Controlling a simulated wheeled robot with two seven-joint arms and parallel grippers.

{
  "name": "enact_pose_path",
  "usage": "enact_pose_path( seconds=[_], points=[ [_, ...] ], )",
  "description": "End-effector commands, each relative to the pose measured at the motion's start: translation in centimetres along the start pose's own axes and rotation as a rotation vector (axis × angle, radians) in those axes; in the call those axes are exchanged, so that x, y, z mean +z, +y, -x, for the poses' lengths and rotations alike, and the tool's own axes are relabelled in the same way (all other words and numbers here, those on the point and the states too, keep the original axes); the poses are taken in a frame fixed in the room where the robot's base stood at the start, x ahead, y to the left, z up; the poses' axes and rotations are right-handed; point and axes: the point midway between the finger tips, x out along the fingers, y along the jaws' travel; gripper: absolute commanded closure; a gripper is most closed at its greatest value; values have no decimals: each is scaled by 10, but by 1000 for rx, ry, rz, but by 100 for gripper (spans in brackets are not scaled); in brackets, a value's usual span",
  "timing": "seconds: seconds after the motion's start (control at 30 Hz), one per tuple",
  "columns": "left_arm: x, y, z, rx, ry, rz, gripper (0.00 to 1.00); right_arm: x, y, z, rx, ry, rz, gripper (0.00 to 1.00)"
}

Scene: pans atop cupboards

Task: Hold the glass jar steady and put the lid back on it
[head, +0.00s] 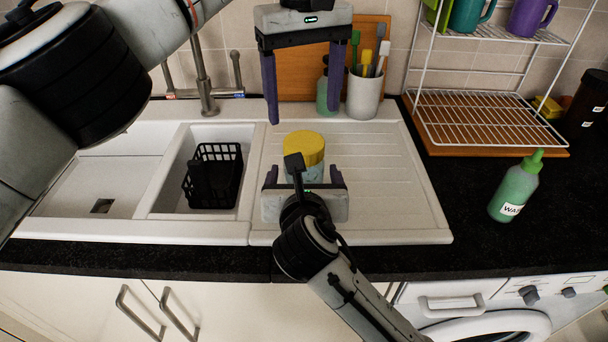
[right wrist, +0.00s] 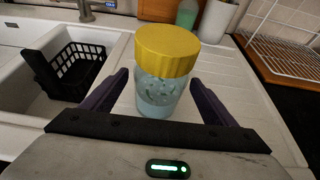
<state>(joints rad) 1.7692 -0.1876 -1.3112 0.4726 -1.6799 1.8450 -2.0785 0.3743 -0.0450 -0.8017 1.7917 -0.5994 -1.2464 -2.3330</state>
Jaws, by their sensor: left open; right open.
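The glass jar (head: 314,173) stands upright on the white draining board, partly hidden behind my right gripper. A yellow lid (head: 304,147) sits on top of it. In the right wrist view the lid (right wrist: 167,50) covers the mouth of the clear bluish jar (right wrist: 158,95), and I cannot tell whether it is screwed down. My right gripper (head: 303,178) is open low at the jar's near side, with its fingers pointing to either side of the jar. My left gripper (head: 303,116) is open and empty, pointing down above and behind the lid.
A sink with a black basket (head: 213,175) lies to the left. A grey cup of brushes (head: 365,95) and a green bottle (head: 323,95) stand behind. A white wire rack (head: 480,115) and another green bottle (head: 515,188) are on the right. The draining board right of the jar is clear.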

Motion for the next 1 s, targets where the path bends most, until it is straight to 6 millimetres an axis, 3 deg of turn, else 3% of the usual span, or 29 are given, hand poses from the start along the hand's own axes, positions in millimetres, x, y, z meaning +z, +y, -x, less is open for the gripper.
enact_pose_path(
  seconds=[0.1,0.3,0.73,0.77,1.0],
  points=[
    [0,0,0,0,0,0,27,0,0,-22,-2,1,-1,20],
    [0,0,0,0,0,0,27,0,0,-48,1,0,-2,20],
    [0,0,0,0,0,0,27,0,0,-57,1,0,-2,20],
    [0,0,0,0,0,0,27,0,0,-57,1,0,-2,22],
    [0,0,0,0,0,0,27,0,0,-57,1,0,-2,62]
  ],
)
